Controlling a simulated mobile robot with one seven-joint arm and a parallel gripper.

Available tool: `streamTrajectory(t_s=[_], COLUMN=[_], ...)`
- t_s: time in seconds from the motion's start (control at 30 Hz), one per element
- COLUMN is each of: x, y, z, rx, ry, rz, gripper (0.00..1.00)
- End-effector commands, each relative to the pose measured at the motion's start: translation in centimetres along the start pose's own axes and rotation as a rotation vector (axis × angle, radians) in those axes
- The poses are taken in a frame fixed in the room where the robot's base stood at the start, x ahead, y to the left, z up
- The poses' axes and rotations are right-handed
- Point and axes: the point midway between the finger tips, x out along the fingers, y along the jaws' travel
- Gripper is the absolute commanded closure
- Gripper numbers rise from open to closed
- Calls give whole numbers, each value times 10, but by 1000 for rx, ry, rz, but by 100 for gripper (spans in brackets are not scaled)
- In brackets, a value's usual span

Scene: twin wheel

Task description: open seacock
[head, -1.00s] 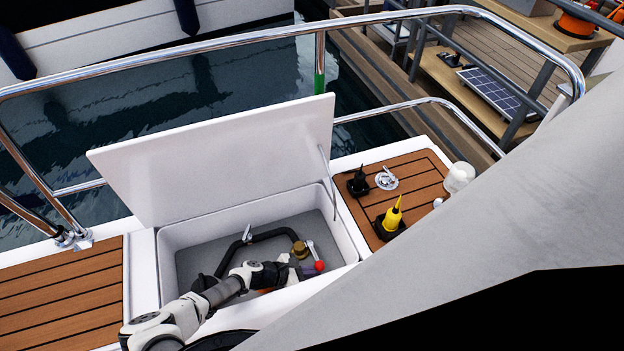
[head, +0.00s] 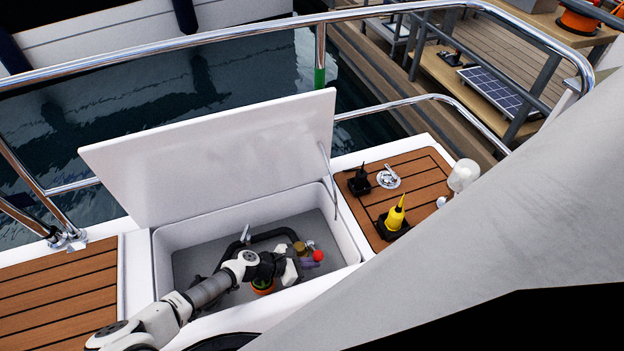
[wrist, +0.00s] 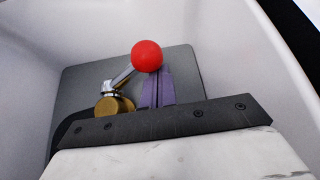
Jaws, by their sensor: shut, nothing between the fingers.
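The seacock sits in the open white locker (head: 160,262). Its brass body (head: 299,247) and red ball knob (head: 318,255) show beside my gripper (head: 308,262). In the wrist view, the chrome lever (wrist: 120,78) rises from the brass body (wrist: 115,105) to the red ball (wrist: 147,56). My gripper's purple fingers (wrist: 158,90) are shut and empty, right beside the lever, with their tips just below and right of the ball. I cannot tell whether they touch it. My gripper hides part of the seacock in the head view.
A black hose (head: 270,235) runs to the brass body. An orange and green item (head: 263,287) lies beneath my wrist. The raised lid (head: 215,160) stands behind the locker, held by a thin strut.

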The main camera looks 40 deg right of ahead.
Motion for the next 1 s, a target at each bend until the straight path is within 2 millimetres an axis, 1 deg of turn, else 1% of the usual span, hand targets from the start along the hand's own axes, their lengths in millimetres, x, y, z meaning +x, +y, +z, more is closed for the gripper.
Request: streamTrajectory(t_s=[0.27, 0.53, 0.87, 1.0], x=[-8, -16, -22, -23], y=[13, 31, 50, 57], z=[17, 30, 40, 41], rx=[3, 3, 2, -58], ry=[-3, -3, -3, -1], rz=[-1, -2, -2, -36], gripper=[100, 100, 100, 100])
